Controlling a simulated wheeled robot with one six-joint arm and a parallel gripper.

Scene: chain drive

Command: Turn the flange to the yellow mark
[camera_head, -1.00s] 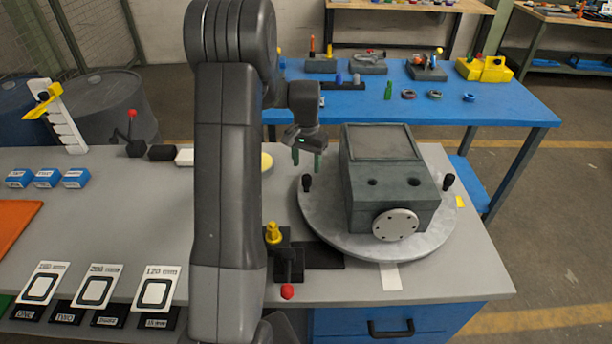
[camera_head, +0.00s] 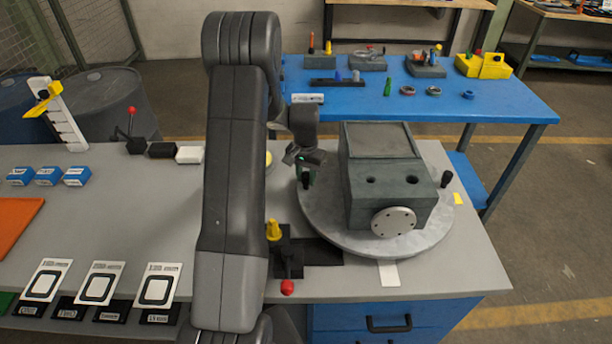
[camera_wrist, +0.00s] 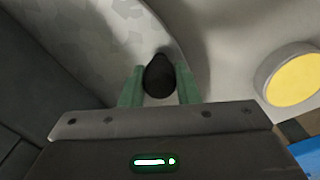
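The flange, a pale round disc with bolt holes (camera_head: 394,221), is on the front face of a dark grey-green box (camera_head: 388,190). The box stands on a round grey turntable (camera_head: 330,232). The yellow mark (camera_head: 458,199) is on the bench just right of the turntable; the flange faces the front, away from it. Black knobs stand at the turntable's left and right (camera_head: 447,179) edges. My gripper (camera_head: 305,178) is low at the left knob. In the wrist view this knob (camera_wrist: 159,77) is between the green fingers, which look open with little gap; contact is unclear.
A white strip (camera_head: 389,273) lies on the bench before the turntable. A yellow-topped round piece (camera_wrist: 293,80) is near the gripper in the wrist view. A red-tipped lever (camera_head: 287,287) and a yellow knob (camera_head: 274,230) stand left of the turntable. A blue table (camera_head: 520,105) is behind.

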